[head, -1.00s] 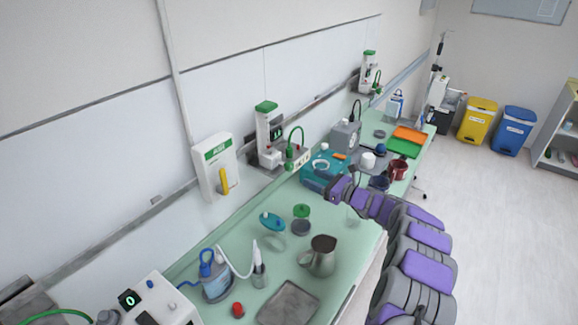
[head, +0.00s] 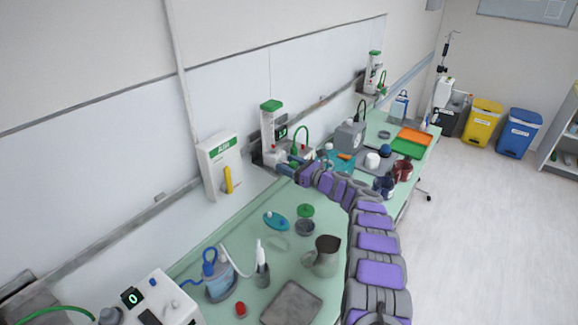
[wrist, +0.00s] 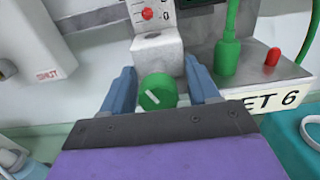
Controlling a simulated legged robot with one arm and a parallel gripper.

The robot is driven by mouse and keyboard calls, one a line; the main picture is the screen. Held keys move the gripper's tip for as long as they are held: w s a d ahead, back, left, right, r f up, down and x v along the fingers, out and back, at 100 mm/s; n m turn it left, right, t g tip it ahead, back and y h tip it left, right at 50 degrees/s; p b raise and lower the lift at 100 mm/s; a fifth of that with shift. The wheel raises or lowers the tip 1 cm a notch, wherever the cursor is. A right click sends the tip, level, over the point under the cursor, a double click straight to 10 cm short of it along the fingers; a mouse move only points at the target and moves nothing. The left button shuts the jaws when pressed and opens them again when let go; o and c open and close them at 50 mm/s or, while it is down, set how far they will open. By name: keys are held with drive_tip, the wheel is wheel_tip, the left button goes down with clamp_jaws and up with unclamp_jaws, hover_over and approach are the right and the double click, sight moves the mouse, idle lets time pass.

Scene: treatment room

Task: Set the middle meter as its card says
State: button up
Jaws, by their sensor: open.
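The middle meter (head: 269,128) is a white wall unit with a green cap and a small dark display (head: 283,132). In the head view my gripper (head: 284,169) is at the meter's base, and the knob is hidden there.
A red-tipped part (wrist: 272,57) and a green hose fitting (wrist: 227,57) stand right of the knob. A white wall box (head: 220,165) hangs left of the meter. A jug (head: 322,257) and several small items stand on the green counter. Another green-capped meter (head: 374,72) is farther back.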

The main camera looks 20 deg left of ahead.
drive_tip(key=shift+c, duration=0.3)
drive_tip(key=c, duration=0.9)
drive_tip(key=shift+f+n+b, duration=0.25)
drive_tip(key=shift+n+b, duration=0.45)
drive_tip(key=shift+b, duration=0.45)
drive_tip(key=shift+c, duration=0.2)
drive_tip(key=shift+n+b, duration=0.7)
drive_tip(key=shift+n, duration=0.1)
drive_tip(key=shift+r, duration=0.1)
drive_tip(key=o, duration=1)
drive_tip(key=shift+w, duration=0.1)
drive_tip(key=shift+d, duration=0.1)
